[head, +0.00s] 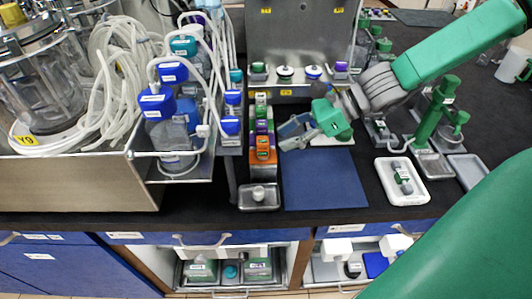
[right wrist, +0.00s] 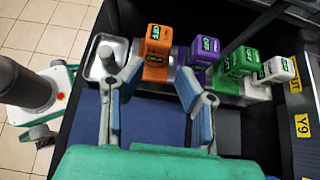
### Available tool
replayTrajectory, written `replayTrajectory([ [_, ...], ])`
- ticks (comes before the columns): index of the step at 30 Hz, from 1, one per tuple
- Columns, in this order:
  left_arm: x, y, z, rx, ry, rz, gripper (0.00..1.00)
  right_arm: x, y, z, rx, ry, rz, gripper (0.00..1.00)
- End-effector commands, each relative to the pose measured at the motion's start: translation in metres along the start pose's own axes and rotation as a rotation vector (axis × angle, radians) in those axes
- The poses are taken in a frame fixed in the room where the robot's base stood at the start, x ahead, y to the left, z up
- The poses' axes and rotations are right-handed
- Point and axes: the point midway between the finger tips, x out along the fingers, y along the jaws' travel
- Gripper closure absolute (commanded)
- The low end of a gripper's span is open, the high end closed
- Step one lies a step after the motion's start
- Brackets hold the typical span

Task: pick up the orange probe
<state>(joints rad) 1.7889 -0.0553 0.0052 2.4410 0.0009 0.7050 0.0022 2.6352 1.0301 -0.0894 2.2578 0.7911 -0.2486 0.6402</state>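The orange probe (head: 263,147) stands in a row of coloured probes on the black bench in the head view, at the near end of the row. In the right wrist view the orange probe (right wrist: 157,46) stands just ahead of the fingers, nearly centred between them. My right gripper (head: 287,134) is just right of the row, its fingers pointing left. In the right wrist view my right gripper (right wrist: 158,78) is open, with nothing between the fingers and the probe still beyond the tips. My left gripper is not in view.
Purple (right wrist: 200,50), green (right wrist: 238,64) and white (right wrist: 278,70) probes stand close beside the orange one. A small metal tray (head: 259,204) lies at the row's near end. A blue mat (head: 324,180) lies clear on the right. Blue-capped bottles (head: 158,104) with tubing stand left.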

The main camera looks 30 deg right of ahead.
Motion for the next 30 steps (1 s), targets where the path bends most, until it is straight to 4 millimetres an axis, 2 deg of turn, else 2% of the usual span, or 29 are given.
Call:
replayTrajectory([
  [7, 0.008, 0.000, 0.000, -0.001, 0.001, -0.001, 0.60, 0.016, 0.002, -0.001, -0.001, 0.002, 0.001, 0.71],
  [16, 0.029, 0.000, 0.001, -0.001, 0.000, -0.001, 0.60, 0.053, -0.002, -0.007, 0.000, -0.002, 0.002, 0.71],
  [26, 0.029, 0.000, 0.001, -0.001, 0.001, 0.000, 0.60, 0.058, -0.001, -0.002, -0.001, 0.000, 0.000, 0.71],
  [29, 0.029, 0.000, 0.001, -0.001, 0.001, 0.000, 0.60, 0.059, -0.001, -0.001, -0.002, 0.001, 0.000, 1.00],
  [30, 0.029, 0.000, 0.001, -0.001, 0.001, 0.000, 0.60, 0.059, -0.001, -0.001, -0.002, 0.001, 0.000, 1.00],
])
